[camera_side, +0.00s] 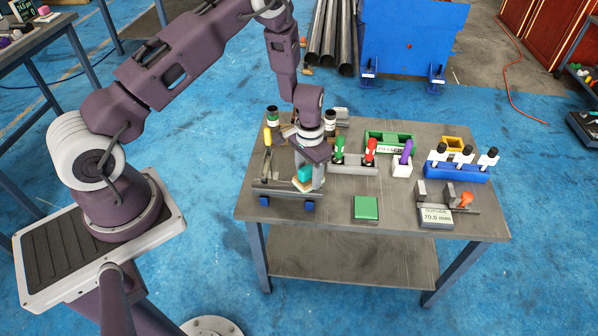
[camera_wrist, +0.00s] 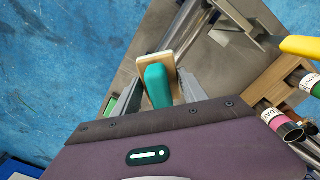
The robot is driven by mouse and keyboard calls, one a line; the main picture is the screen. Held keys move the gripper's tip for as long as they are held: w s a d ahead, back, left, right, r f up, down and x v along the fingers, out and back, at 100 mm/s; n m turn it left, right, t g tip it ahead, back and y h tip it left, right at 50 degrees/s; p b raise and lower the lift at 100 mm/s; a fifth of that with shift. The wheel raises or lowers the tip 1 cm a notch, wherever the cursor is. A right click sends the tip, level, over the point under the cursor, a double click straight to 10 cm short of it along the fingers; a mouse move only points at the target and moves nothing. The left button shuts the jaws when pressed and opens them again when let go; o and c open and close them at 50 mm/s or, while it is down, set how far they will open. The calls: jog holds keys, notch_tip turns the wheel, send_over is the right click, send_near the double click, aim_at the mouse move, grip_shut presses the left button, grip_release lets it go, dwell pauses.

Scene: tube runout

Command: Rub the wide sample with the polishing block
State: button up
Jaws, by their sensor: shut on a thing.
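The polishing block has a teal handle and a pale tan base; it shows low at the left of the table in the side view (camera_side: 304,175). In the wrist view the block (camera_wrist: 158,84) sits between the two fingers of my gripper (camera_wrist: 157,92), which is shut on the teal handle. In the side view my gripper (camera_side: 313,172) points down over a grey metal fixture (camera_side: 272,189) with blue feet. I cannot tell whether the block touches the fixture. I cannot clearly make out which thing is the wide sample.
A green square pad (camera_side: 365,208) lies at the table's front. Red and green handled tools (camera_side: 371,147), a blue rack (camera_side: 458,171) and a display reading 70.0 mm (camera_side: 436,217) stand to the right. The front middle is mostly clear.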

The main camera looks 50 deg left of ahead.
jog(key=shift+w+d, duration=0.75)
jog(key=shift+s+a, duration=2.5)
jog(key=shift+r, duration=0.35)
jog(key=shift+w+f, duration=0.1)
grip_shut()
notch_tip(320, 180, up, 6)
